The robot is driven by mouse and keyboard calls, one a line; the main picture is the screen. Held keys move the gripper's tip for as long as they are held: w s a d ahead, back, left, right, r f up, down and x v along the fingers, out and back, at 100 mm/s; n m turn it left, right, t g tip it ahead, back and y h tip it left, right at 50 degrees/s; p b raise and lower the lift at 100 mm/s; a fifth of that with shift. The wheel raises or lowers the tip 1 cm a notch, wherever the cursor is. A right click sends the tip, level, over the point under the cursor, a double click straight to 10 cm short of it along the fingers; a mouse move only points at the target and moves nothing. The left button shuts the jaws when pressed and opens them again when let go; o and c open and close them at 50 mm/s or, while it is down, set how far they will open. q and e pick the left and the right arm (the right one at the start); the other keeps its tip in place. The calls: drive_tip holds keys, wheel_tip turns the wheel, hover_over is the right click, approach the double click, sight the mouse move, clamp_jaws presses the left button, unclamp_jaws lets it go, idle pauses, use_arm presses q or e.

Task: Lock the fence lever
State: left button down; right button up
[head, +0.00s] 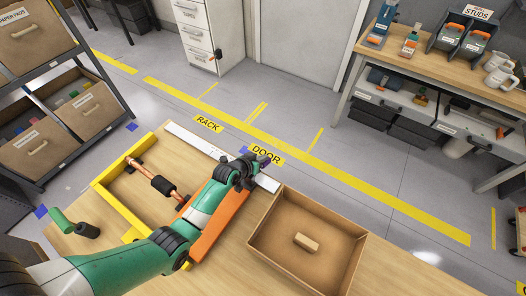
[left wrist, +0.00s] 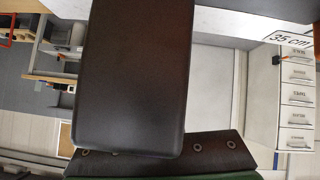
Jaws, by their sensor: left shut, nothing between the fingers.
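My left gripper (head: 264,161) is shut and empty at the far end of the orange fence (head: 222,232), over the white ruler strip (head: 190,139). In the head view, my green arm covers part of the fence. I cannot make out the fence lever; it may be hidden by the gripper or arm, so I cannot tell its position or any contact. My right gripper is not in view.
A yellow frame (head: 113,200) with a copper pipe (head: 141,170) lies left of the fence. A green-handled tool (head: 62,221) lies at the bench's left. An open cardboard box (head: 346,233) holding a small wooden block (head: 306,242) stands right of the fence.

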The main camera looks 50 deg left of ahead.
use_arm(q)
drive_tip(key=shift+f, duration=0.15)
idle(0.3)
drive_tip(key=s+r+p, duration=0.5)
drive_tip(key=r+p, duration=0.1)
drive_tip(key=r, duration=0.4)
drive_tip(key=shift+d+r, duration=0.2)
drive_tip(key=shift+r, duration=0.05)
drive_tip(key=shift+s, duration=0.1)
